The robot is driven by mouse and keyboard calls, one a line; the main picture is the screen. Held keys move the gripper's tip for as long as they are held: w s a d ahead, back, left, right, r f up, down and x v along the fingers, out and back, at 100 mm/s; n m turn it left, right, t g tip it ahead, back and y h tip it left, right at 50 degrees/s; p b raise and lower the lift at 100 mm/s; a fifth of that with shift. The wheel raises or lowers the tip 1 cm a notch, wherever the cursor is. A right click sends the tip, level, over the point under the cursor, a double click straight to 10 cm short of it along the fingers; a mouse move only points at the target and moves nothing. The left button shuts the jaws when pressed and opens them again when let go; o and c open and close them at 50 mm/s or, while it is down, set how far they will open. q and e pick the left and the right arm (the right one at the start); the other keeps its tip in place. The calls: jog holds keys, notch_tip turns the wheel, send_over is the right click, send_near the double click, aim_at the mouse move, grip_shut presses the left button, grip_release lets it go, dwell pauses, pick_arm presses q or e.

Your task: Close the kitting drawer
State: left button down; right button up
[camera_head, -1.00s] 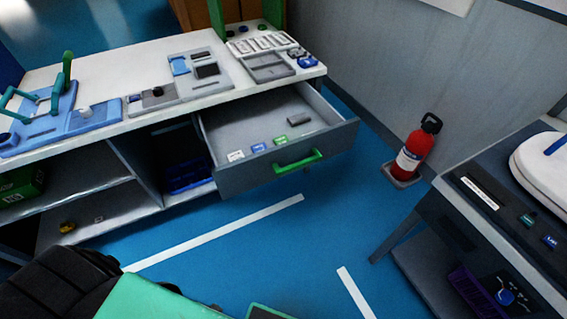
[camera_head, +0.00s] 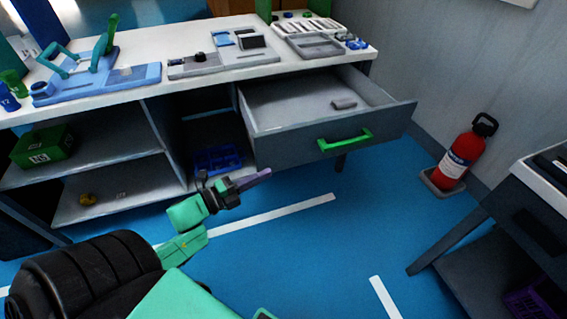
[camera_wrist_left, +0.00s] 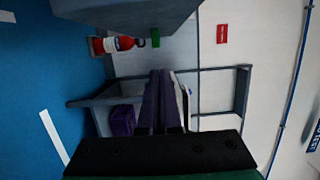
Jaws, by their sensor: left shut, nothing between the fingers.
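The kitting drawer (camera_head: 290,143) is pulled out under the right part of the white bench, with a green handle (camera_head: 345,140) on its grey front. A small grey piece (camera_head: 343,103) lies inside; the near floor of the drawer is hidden by its front. My left gripper (camera_head: 262,175) is shut and empty, in front of the bench and left of and below the handle, apart from it. In the left wrist view its purple fingers (camera_wrist_left: 158,100) are together, and a grey slab with a small green bit shows above them. My right gripper is not in view.
A red fire extinguisher (camera_head: 463,155) stands on the floor right of the drawer. A grey table (camera_head: 520,210) is at the right edge. A blue bin (camera_head: 217,158) sits on the shelf under the bench. The blue floor before the drawer is clear.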

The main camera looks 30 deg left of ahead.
aim_at(286, 152)
pick_arm(q)
jog(key=w, duration=0.3)
jog(key=w+d+b, duration=0.1)
jog(key=w, duration=0.7)
jog(key=shift+d, duration=0.25)
jog(key=shift+w+a, duration=0.1)
jog(key=shift+a, duration=0.15)
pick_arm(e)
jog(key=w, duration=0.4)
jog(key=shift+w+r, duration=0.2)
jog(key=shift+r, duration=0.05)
pick_arm(q)
jog(key=shift+w+a, duration=0.1)
